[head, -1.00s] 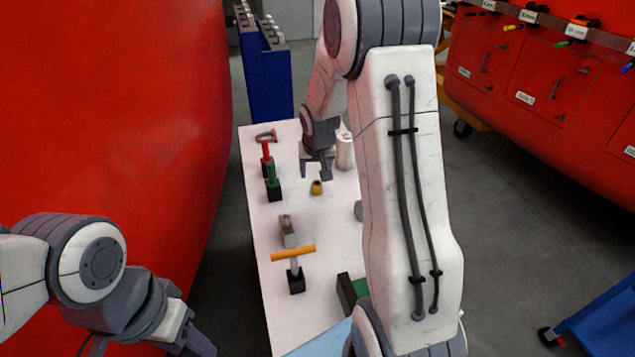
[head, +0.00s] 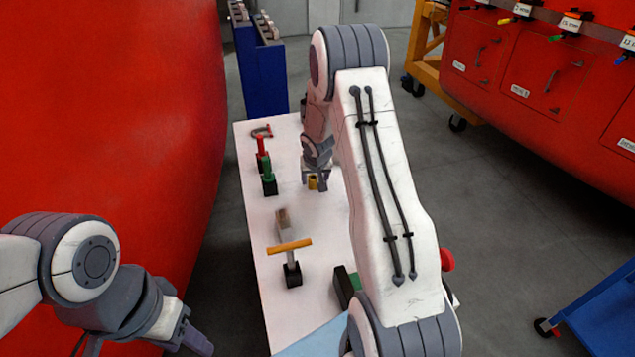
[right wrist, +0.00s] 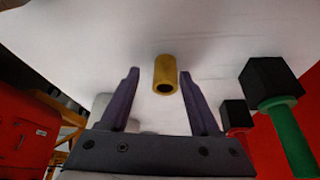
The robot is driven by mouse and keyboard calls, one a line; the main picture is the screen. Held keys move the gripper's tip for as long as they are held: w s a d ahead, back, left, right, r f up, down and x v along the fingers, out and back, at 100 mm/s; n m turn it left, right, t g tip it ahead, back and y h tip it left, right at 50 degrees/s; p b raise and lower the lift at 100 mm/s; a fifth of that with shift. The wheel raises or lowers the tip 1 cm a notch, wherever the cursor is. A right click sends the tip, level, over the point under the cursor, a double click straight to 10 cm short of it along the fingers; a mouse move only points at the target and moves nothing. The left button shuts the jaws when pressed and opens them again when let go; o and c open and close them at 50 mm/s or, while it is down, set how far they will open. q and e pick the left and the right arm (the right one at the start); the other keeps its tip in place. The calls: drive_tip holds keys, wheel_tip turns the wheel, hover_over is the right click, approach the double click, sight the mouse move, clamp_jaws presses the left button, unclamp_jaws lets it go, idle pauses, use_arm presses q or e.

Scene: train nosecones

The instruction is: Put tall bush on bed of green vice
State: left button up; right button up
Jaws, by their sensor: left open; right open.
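A small yellow hollow cylinder, which looks like the bush (head: 312,183), stands on the white table. It also shows in the right wrist view (right wrist: 165,70), just ahead of and between the fingertips. My right gripper (right wrist: 160,76) is open around the line of the bush, with no clear contact. In the head view my right gripper (head: 315,178) is at the bush. A dark block with a green part, apparently the green vice (head: 345,287), is on the table's near right, partly hidden by my right arm. My left gripper (head: 197,344) is open and empty, left of the table.
On the white table (head: 270,210) stand a red-handled tool (head: 262,150), a green-handled tool (head: 269,172), an orange T-handle tool (head: 290,246) and a grey block (head: 283,220). A clamp (head: 262,131) lies at the back. Red walls flank the scene.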

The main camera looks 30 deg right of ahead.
clamp_jaws()
